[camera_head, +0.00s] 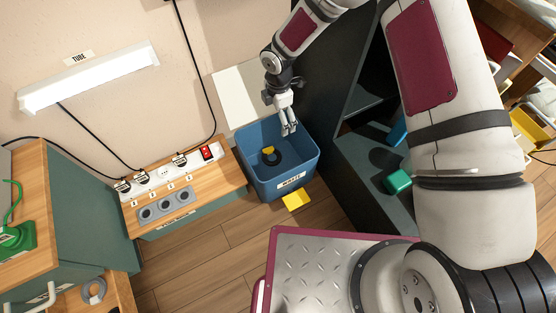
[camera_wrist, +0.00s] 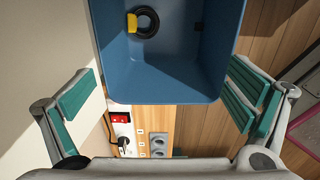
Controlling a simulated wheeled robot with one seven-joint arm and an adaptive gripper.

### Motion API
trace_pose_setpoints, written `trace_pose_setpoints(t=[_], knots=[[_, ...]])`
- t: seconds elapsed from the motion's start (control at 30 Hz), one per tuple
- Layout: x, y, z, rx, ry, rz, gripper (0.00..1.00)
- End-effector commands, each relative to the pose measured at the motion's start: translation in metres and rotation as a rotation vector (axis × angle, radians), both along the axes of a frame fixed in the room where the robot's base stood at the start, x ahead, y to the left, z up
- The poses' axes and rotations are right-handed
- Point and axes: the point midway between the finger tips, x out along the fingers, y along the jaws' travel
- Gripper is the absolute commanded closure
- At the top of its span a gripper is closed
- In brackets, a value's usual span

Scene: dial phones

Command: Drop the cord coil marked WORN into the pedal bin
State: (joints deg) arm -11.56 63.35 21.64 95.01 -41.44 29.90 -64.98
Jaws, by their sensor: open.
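The pedal bin (camera_head: 306,160) is an open-topped blue box on the floor, with a white label on its front and a yellow pedal (camera_head: 295,196). A black cord coil (camera_head: 275,161) with a yellow tag (camera_head: 266,150) lies inside it on the bottom; no writing on the tag can be read. In the wrist view the coil (camera_wrist: 149,22) lies near the top, inside the bin (camera_wrist: 165,82). My gripper (camera_head: 289,130) is open and empty over the bin's back right part, apart from the coil. The wrist view shows its fingers (camera_wrist: 164,98) spread wide.
A wooden-topped bench (camera_head: 215,180) with a power strip (camera_head: 163,172) and grey sockets stands left of the bin. A dark cabinet (camera_head: 330,60) stands close on the right, with a green block (camera_head: 397,181) on its shelf. A grey coil (camera_head: 94,290) lies lower left.

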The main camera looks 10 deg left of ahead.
Motion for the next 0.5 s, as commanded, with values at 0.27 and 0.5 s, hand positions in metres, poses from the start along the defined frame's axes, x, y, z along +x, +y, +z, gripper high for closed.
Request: trace_pose_setpoints(t=[0.27,0.5], knots=[[0.001,0.0,0.048,0.0,-0.002,-0.001,0.03],[0.0,0.0,0.061,-0.001,0.001,0.0,0.03]])
